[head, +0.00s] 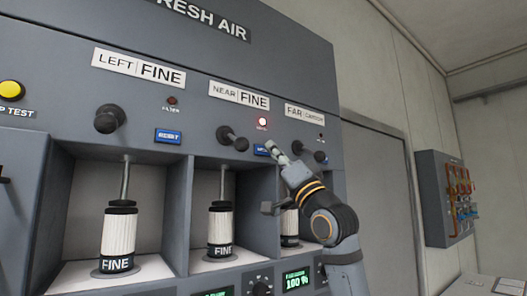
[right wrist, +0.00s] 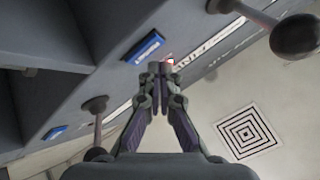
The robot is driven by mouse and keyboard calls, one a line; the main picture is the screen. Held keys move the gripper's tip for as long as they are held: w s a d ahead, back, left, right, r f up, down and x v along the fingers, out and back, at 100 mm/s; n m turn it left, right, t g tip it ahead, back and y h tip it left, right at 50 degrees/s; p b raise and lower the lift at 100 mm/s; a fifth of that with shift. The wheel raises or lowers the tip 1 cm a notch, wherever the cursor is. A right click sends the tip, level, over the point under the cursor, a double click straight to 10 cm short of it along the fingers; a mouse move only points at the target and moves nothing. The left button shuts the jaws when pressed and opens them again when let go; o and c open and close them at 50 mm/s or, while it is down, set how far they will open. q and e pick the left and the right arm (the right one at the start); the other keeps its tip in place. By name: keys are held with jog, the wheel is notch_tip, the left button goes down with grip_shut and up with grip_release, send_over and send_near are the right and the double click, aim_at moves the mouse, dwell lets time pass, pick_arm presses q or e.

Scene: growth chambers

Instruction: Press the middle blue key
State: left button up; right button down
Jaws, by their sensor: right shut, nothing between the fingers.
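The middle blue key (head: 262,151) sits on the grey panel under the NEAR FINE label, partly hidden by my right gripper. My right gripper (head: 272,149) is shut and empty, with its tips at the right side of this key. In the right wrist view the shut fingertips (right wrist: 161,68) are just below a blue key (right wrist: 143,45), which appears to be the same one. I cannot tell whether they touch it. The left blue key (head: 168,136) is clear of the arm. My left gripper is not in view.
Black knobs stick out of the panel: a left one (head: 109,118), a middle one (head: 232,138) and a right one (head: 314,152), close to my gripper. A red lamp (head: 262,121) is lit above the middle key. Filter cartridges (head: 220,230) stand in the bays below.

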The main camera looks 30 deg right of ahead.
jog(key=shift+w, duration=0.1)
jog(key=shift+w+p, duration=0.3)
jog(key=shift+w, duration=0.05)
jog(key=shift+w+p, duration=0.3)
jog(key=shift+w, duration=0.05)
dwell(0.8)
dwell(0.3)
jog(key=shift+s+b, duration=0.6)
jog(key=shift+s, duration=0.2)
